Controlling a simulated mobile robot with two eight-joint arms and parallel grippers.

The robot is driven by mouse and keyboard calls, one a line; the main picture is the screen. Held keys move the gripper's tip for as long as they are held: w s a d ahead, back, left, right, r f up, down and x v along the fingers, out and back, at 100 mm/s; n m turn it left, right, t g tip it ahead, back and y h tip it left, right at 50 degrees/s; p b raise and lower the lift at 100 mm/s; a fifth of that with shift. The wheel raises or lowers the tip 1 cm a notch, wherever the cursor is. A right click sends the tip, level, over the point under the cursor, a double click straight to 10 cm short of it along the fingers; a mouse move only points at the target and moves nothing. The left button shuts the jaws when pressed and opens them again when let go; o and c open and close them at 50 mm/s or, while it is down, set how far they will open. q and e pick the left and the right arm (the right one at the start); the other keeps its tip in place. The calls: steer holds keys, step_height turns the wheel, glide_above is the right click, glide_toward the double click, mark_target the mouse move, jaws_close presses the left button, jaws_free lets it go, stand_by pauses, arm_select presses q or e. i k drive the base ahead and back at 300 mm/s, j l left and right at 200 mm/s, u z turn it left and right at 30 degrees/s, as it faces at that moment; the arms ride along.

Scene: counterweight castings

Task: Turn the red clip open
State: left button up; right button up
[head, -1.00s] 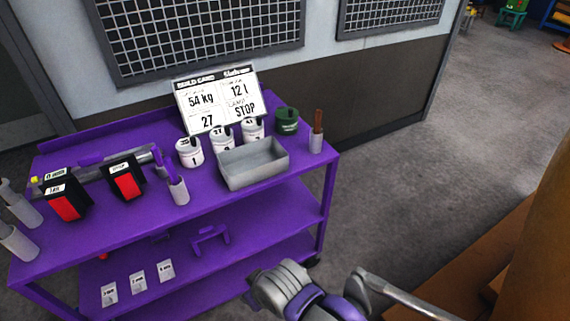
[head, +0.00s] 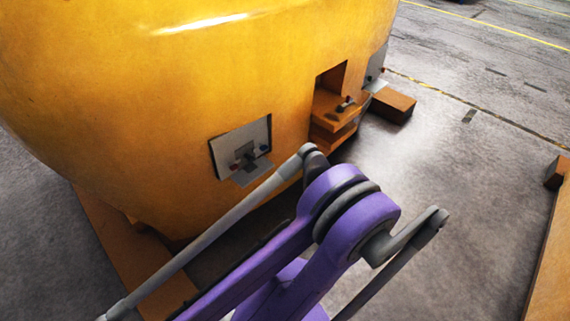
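A large rounded yellow casting (head: 200,85) fills the upper left of the head view. A grey panel (head: 228,148) with a small shelf and small dark fittings sits on its side. To the right, an open recess (head: 331,78) holds a small metal fitting (head: 345,104) with a tiny reddish spot. A second grey plate (head: 377,62) at the casting's right edge also carries a small dark or reddish fitting. These parts are too small for me to tell which is the red clip or how it is turned. Neither gripper shows; purple and grey links of my arm cross the lower middle.
An orange-brown block (head: 393,105) sticks out on the floor right of the recess. Brown beams lie under the casting (head: 120,245) and at the right edge (head: 551,245). The grey floor (head: 460,190) between is clear.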

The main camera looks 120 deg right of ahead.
mark_target(233, 166)
steer(key=z, duration=3.55)
steer(key=i+u, duration=0.15)
steer(key=i, duration=0.35)
steer(key=i+l+u, duration=0.15)
steer(key=i, duration=0.3)
